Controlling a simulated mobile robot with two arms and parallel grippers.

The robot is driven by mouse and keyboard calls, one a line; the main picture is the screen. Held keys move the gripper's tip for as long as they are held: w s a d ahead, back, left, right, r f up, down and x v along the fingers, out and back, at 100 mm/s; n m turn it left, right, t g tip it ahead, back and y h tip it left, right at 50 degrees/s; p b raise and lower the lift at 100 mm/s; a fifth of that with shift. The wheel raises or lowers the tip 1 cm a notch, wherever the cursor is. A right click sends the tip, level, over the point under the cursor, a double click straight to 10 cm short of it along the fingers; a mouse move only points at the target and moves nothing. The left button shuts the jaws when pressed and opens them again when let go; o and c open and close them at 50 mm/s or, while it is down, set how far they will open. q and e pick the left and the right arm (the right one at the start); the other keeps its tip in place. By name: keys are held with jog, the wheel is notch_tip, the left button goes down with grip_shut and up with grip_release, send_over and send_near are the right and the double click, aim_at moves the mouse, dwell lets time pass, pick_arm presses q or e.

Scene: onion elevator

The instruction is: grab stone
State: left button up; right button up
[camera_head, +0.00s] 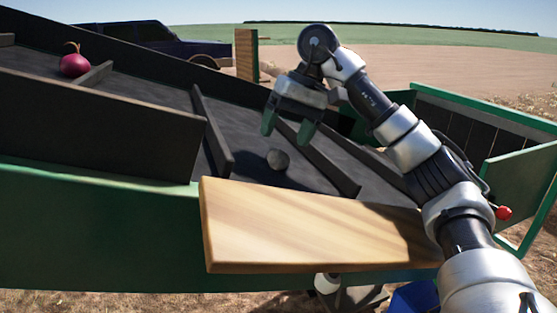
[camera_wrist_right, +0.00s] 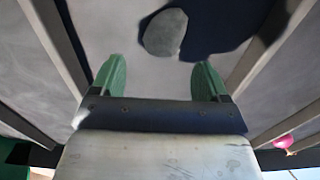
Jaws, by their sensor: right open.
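A grey rounded stone (camera_head: 278,160) lies on the dark conveyor belt (camera_head: 245,130) between two cross slats. In the right wrist view the stone (camera_wrist_right: 165,32) shows beyond the fingertips, roughly centred between them, next to a dark shadow. My right gripper (camera_head: 288,126) is open and empty, with green fingertips pointing down. In the head view it is above the belt, over the stone's area, and apart from the stone. The open fingers also show in the right wrist view (camera_wrist_right: 155,75). My left gripper is not in view.
A red onion (camera_head: 75,65) sits farther up the belt at a slat. Dark side walls (camera_head: 100,125) and slats border the belt. A wooden board (camera_head: 310,228) lies at the near edge. A green-framed bin (camera_head: 480,118) stands at right. A dark pickup (camera_head: 150,38) is behind.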

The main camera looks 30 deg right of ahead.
aim_at(278, 151)
jog(key=p+x, duration=0.2)
jog(key=x, duration=0.1)
jog(key=shift+a+f, duration=0.1)
jog(key=shift+a, duration=0.15)
jog(key=shift+a+f, duration=0.1)
jog(key=shift+f, duration=0.45)
jog(key=c, duration=0.9)
jog(key=shift+c, duration=0.8)
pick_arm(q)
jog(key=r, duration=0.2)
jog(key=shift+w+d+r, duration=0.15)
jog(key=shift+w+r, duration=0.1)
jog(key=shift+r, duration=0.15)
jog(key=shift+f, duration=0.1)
pick_arm(e)
jog(key=shift+r, duration=0.15)
